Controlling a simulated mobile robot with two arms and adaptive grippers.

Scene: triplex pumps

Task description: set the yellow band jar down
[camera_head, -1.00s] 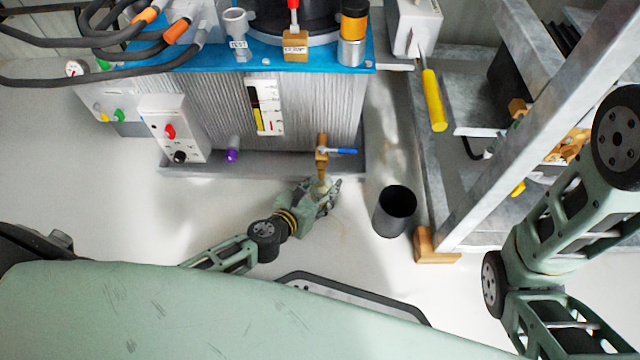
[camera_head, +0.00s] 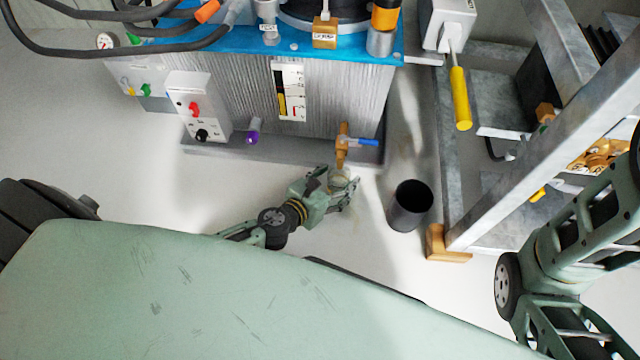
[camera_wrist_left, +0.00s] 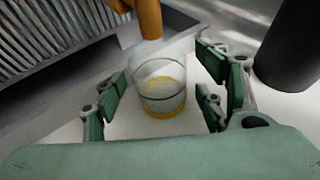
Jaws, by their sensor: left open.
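The yellow band jar (camera_wrist_left: 160,92) is a clear glass with yellow around its base. In the left wrist view it stands upright on the pale floor, below the mouth of a brass tap. My left gripper (camera_wrist_left: 162,92) is open around the jar, with a finger pair on each side and visible gaps to the glass. In the head view the jar (camera_head: 340,181) is small and partly hidden by my left gripper (camera_head: 342,188). My right arm shows at the right edge, but its gripper is out of view.
The brass tap (camera_head: 342,148) with a blue lever juts from the ribbed grey tank (camera_head: 240,95). A black cylindrical bin (camera_head: 409,206) stands right of my left gripper. A grey metal frame (camera_head: 500,200) with a wooden foot (camera_head: 446,244) is farther right. Floor to the left is clear.

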